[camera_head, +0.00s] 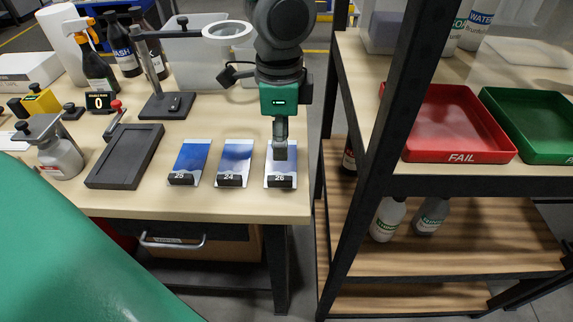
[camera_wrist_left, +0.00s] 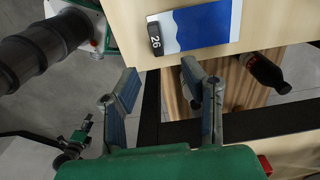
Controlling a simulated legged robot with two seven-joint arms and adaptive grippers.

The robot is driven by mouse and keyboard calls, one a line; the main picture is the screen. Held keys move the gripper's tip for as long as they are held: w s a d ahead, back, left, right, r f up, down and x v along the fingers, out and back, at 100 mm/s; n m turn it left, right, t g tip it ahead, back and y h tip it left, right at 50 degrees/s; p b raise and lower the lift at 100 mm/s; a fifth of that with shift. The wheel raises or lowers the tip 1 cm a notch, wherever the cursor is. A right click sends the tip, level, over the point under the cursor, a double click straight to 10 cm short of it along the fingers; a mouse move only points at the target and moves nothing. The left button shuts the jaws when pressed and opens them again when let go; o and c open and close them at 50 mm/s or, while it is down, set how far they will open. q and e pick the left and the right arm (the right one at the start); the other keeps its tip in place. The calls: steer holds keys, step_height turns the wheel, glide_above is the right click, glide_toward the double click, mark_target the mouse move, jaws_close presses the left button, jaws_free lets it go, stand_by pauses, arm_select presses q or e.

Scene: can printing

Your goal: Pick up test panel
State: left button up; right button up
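Three test panels, white with blue, lie in a row near the table's front edge: panel 25 (camera_head: 191,159), panel 24 (camera_head: 236,158) and panel 26 (camera_head: 290,168). Each has a black numbered clip at its near end. My left gripper (camera_head: 281,157) points down over panel 26 and hides part of it. In the left wrist view, its two fingers (camera_wrist_left: 159,70) are apart with nothing between them. Panel 26 (camera_wrist_left: 203,27) lies beyond the fingertips there, apart from them. My right gripper is not in view.
A dark tray-like fixture (camera_head: 125,156) lies left of the panels, with a grey jar (camera_head: 58,158) beside it. A shelf on the right carries a red FAIL tray (camera_head: 455,112) and a green tray (camera_head: 535,118). Its dark upright post (camera_head: 385,130) stands right of my left gripper.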

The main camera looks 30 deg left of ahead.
arm_select(q)
glide_above(280, 178)
steer(key=f, duration=0.4)
steer(key=shift+w+a+f+b, duration=0.1)
steer(key=shift+w+f+b, duration=0.15)
steer(key=shift+w+b, duration=0.1)
steer(key=shift+a+f, duration=0.15)
steer(key=shift+f, duration=0.4)
steer(key=f, duration=0.1)
steer(key=f+b, duration=0.1)
steer(key=f, duration=0.1)
steer(key=shift+s+f, duration=0.3)
steer(key=shift+s, duration=0.1)
steer(key=shift+w+d+f, duration=0.15)
steer(key=shift+d+f, duration=0.15)
steer(key=shift+f, duration=0.15)
steer(key=shift+a, duration=0.1)
jaws_close()
